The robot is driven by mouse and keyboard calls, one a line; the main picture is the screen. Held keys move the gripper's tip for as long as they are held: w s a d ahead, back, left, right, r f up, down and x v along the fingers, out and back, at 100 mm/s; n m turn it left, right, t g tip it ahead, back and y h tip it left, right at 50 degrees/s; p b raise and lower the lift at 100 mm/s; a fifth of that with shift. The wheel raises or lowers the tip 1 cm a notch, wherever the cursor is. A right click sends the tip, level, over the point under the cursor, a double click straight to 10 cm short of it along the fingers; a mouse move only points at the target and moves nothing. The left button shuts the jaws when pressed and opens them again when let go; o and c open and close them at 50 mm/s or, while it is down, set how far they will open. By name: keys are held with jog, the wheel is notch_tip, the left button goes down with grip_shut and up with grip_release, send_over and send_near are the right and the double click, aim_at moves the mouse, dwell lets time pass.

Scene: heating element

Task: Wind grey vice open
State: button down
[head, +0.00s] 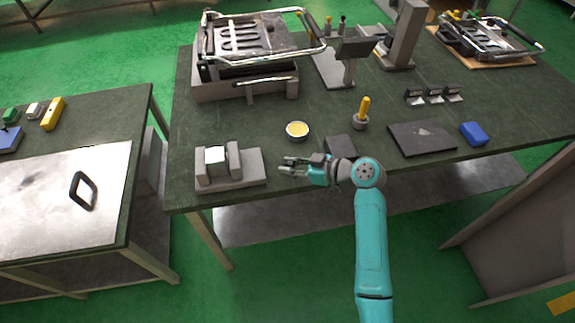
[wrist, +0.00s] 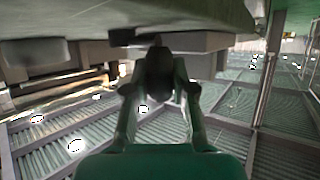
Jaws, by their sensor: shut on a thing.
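The grey vice (head: 250,165) lies near the front left edge of the dark green table, with a pale block (head: 216,156) at its jaws. My gripper (head: 287,165) is just right of the vice, at the table's front edge, pointing left towards it. In the wrist view the fingers (wrist: 160,62) come together around a dark part, which I take to be the vice's handle. The fingers hide most of it, and its join to the vice is not clear. The size of the jaw gap cannot be told.
A yellow-filled round dish (head: 297,130) stands behind my gripper. A yellow-handled tool in a holder (head: 361,116), a dark plate (head: 422,138) and a blue block (head: 474,133) lie to the right. A large press-like machine (head: 245,85) stands behind the vice.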

jog(key=shift+w+d+n+g, duration=0.1)
jog(key=shift+d+n+g, duration=0.1)
jog(key=shift+n+g, duration=0.3)
jog(key=shift+f, duration=0.1)
jog(key=c, duration=0.9)
grip_release()
jog(key=shift+c, duration=0.2)
jog(key=v, duration=1.2)
jog(key=shift+f, duration=0.15)
jog(key=shift+w+d, duration=0.1)
jog(key=shift+d, duration=0.05)
